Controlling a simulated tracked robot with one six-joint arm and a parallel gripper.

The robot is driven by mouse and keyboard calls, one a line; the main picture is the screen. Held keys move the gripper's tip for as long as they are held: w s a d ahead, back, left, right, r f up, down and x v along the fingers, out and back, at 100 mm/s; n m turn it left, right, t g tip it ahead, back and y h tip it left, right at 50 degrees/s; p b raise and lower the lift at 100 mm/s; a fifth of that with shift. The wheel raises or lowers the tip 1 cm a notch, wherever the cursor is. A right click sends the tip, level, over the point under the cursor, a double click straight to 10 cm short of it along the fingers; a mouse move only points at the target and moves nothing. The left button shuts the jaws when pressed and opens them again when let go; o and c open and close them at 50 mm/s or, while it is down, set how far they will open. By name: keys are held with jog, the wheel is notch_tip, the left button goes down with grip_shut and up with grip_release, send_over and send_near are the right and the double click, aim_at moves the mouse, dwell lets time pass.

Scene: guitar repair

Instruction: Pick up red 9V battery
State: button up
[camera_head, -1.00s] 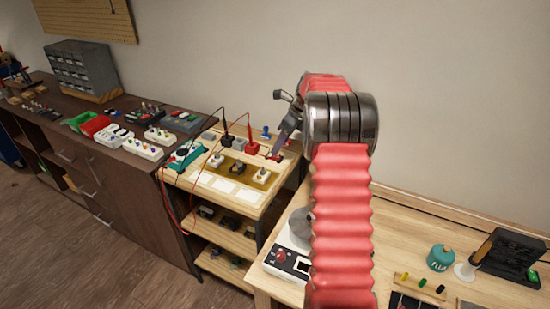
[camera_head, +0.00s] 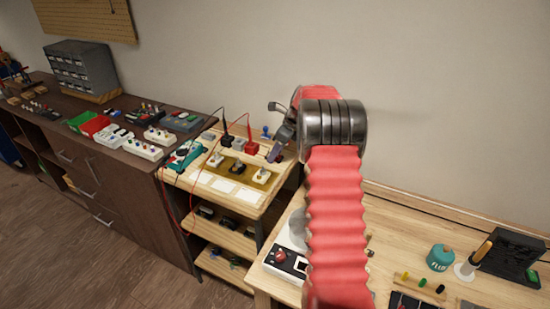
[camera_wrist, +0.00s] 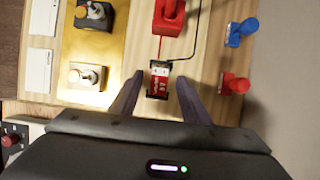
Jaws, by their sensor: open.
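The red 9V battery (camera_wrist: 158,80) shows in the wrist view, a small red block with white lettering and dark ends, lying on the light wooden bench top. My gripper (camera_wrist: 157,82) is open, with one finger on each side of the battery and a visible gap on both sides. I cannot tell how far above the bench the fingertips are. In the head view my gripper (camera_head: 276,154) is at the right end of the small wooden bench, and the battery cannot be made out there.
A red block (camera_wrist: 169,15) with a lead stands just beyond the battery. Red (camera_wrist: 234,84) and blue (camera_wrist: 241,32) knobbed pieces stand to the right. A gold plate with switches (camera_wrist: 95,50) lies left. A wooden workbench (camera_head: 430,220) is at the right in the head view.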

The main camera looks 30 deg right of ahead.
jog(key=shift+c, duration=0.3)
grip_shut()
dwell(0.4)
